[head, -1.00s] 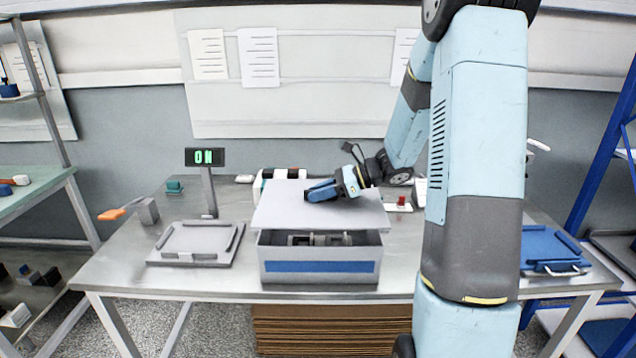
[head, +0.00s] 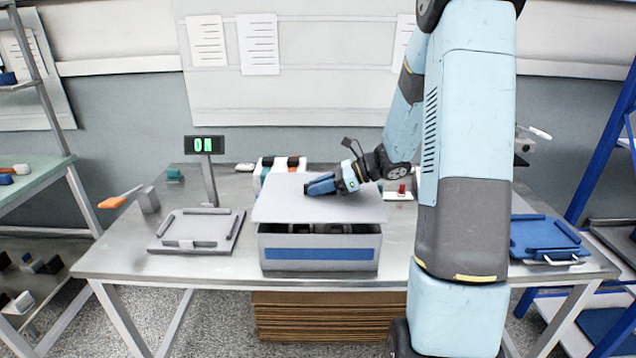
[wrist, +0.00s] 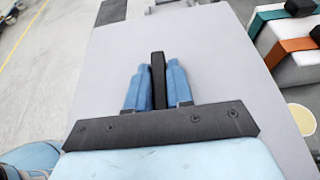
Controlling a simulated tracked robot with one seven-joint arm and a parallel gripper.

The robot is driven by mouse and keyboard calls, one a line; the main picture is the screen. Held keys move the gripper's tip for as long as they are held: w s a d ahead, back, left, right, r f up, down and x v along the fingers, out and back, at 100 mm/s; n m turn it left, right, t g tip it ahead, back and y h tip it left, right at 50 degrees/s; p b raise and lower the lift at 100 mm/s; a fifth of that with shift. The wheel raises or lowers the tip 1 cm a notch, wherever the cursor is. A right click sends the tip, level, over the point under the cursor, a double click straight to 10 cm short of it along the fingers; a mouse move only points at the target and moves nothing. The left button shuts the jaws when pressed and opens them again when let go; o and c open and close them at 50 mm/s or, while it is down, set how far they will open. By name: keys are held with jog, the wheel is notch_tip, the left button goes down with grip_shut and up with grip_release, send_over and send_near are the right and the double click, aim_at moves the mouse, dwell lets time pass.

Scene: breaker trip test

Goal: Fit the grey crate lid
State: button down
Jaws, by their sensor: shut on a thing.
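The grey crate lid (head: 285,205) is a flat grey plate over the grey crate (head: 268,266) with a blue front band, in the middle of the table. A dark gap shows between the lid's front edge and the crate's front wall, so the lid sits above the rim there; its rear contact is hidden. My gripper (head: 320,186) is above the lid. In the wrist view my gripper (wrist: 158,84) is shut on the black upright handle (wrist: 158,65) of the lid (wrist: 215,70). Dark contents show in the gap.
A grey tray fixture (head: 197,231) lies to the left, beside a display post (head: 209,185) reading ON. A blue tray (head: 545,238) lies at the right. White blocks with coloured tops (head: 280,165) stand behind the lid. An orange-handled lever (head: 113,202) is at far left.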

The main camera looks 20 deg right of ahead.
aim_at(319, 196)
jog(key=shift+f, duration=1.7)
jog(key=c, duration=0.9)
grip_release()
jog(key=v, duration=1.3)
jog(key=shift+s+d+r, duration=0.1)
jog(key=shift+d+r, duration=0.05)
jog(key=shift+d, duration=0.15)
